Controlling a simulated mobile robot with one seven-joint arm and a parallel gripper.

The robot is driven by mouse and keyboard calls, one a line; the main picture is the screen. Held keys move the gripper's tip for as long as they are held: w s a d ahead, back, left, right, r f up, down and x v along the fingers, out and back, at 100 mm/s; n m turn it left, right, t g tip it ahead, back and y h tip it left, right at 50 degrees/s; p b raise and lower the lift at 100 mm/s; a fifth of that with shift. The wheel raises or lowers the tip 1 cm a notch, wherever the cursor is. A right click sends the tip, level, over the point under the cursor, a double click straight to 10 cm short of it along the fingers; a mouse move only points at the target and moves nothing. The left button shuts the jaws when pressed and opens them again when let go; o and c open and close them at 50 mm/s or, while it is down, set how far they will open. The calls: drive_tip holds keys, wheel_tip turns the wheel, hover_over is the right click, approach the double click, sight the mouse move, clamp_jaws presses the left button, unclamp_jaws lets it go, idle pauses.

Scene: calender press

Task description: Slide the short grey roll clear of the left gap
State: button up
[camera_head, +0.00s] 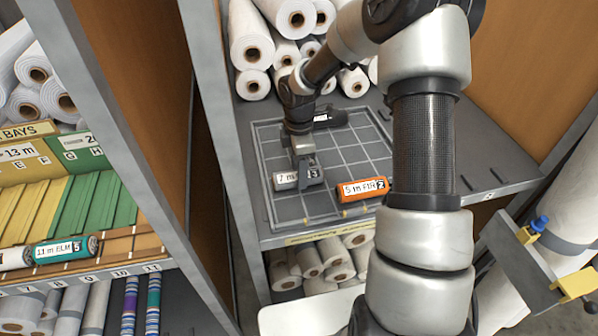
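A short grey roll (285,181) with a white label reading "7 m" and "13" lies near the left front of the gridded tray (262,150). My gripper (306,168) points down right at this roll and covers part of its middle and right. Its fingers are too small and hidden to tell whether they hold the roll. An orange roll (362,190), labelled "5 m FIR 2", lies on the tray's front right, apart from the grey one. I cannot make out which opening is the left gap.
A dark roll (332,118) lies at the tray's back, partly behind my arm. White rolls (250,45) are stacked behind. A grey upright (215,120) stands left of the tray. The left shelf holds a teal roll (60,250). The tray's middle right is clear.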

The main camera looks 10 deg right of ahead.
drive_tip(key=shift+f, duration=0.5)
drive_tip(key=c, duration=0.8)
drive_tip(key=shift+d+r, duration=0.1)
drive_tip(key=shift+d, duration=4.9)
drive_tip(key=shift+c, duration=0.2)
drive_tip(key=shift+d, duration=3)
drive_tip(key=o, duration=1.1)
